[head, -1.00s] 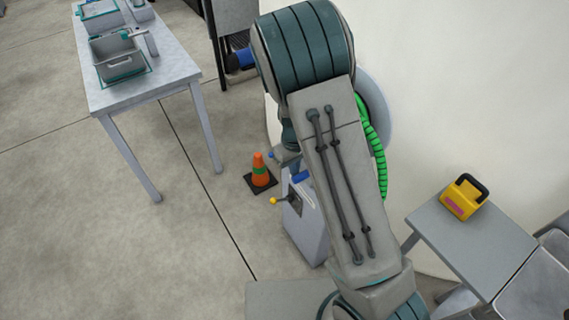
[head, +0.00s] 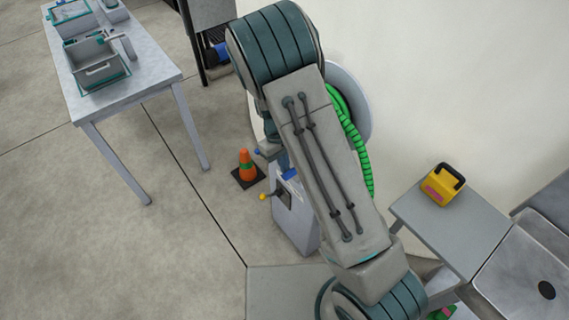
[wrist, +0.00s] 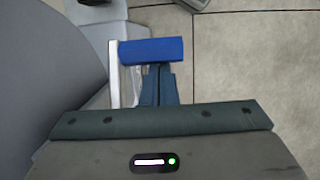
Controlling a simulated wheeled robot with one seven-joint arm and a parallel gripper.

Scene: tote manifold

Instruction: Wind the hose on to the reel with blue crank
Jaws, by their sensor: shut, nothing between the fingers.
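The blue crank grip (wrist: 151,50) lies crosswise at the fingertips in the wrist view, on a pale crank arm (wrist: 113,75). My gripper (wrist: 160,70) is shut and empty, its fingertips at the grip's near edge; I cannot tell whether they touch it. The grey reel (head: 361,105) is mostly behind my arm in the head view; it fills the left of the wrist view (wrist: 40,70). The green hose (head: 350,138) curves down the reel's edge, partly hidden by my arm. A small blue part (head: 289,174), perhaps the crank grip, shows beside my arm.
A grey box (head: 293,220) with a yellow-knobbed lever (head: 264,196) stands below the reel. An orange cone (head: 246,166) is left of it. A table with bins (head: 160,78) stands upper left; a side table (head: 455,232) holds a yellow case (head: 442,186). Open floor lies left.

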